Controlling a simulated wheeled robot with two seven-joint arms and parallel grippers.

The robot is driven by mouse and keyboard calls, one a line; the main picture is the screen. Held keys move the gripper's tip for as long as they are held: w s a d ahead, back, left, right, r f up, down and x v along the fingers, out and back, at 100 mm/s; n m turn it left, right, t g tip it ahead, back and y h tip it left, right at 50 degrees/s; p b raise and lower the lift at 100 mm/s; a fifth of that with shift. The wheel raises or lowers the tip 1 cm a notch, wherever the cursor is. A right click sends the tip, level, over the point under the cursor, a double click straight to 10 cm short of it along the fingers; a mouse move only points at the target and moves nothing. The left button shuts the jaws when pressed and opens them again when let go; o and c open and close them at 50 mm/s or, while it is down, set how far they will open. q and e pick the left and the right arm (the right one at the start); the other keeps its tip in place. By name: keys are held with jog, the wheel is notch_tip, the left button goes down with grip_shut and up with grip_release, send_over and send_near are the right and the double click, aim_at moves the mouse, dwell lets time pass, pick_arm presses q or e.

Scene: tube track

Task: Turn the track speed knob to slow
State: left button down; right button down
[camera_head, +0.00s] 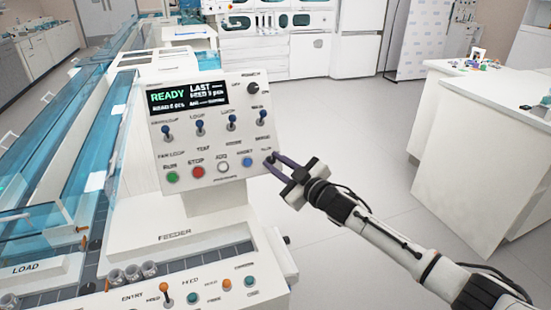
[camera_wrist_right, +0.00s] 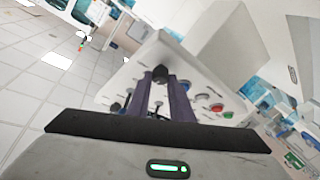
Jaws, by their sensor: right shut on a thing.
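The control panel (camera_head: 210,128) stands on the white feeder console, with a lit screen reading READY. A small black knob at the panel's lower right, right of the blue button (camera_head: 247,162), is shut between the fingers of my right gripper (camera_head: 271,161). In the right wrist view the knob (camera_wrist_right: 160,74) shows between the purple fingertips. Its pointer and its setting cannot be read. A second black knob (camera_head: 252,88) sits at the panel's upper right, clear of the gripper. My left gripper is not in view.
Blue toggle switches (camera_head: 199,125) and green, red and white buttons sit left of the gripper. The feeder's lower deck (camera_head: 190,235) lies below the panel. Open floor is to the right, before a white counter (camera_head: 480,150).

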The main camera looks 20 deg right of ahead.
jog(key=shift+d+r+n+y, duration=0.1)
jog(key=shift+n+y, duration=0.3)
jog(key=shift+n, duration=0.3)
jog(key=c, duration=1.6)
grip_release()
jog(key=shift+o, duration=0.2)
jog(key=v, duration=1)
jog(key=shift+r+b, duration=0.2)
jog(key=shift+b, duration=0.15)
jog(key=shift+s, duration=0.1)
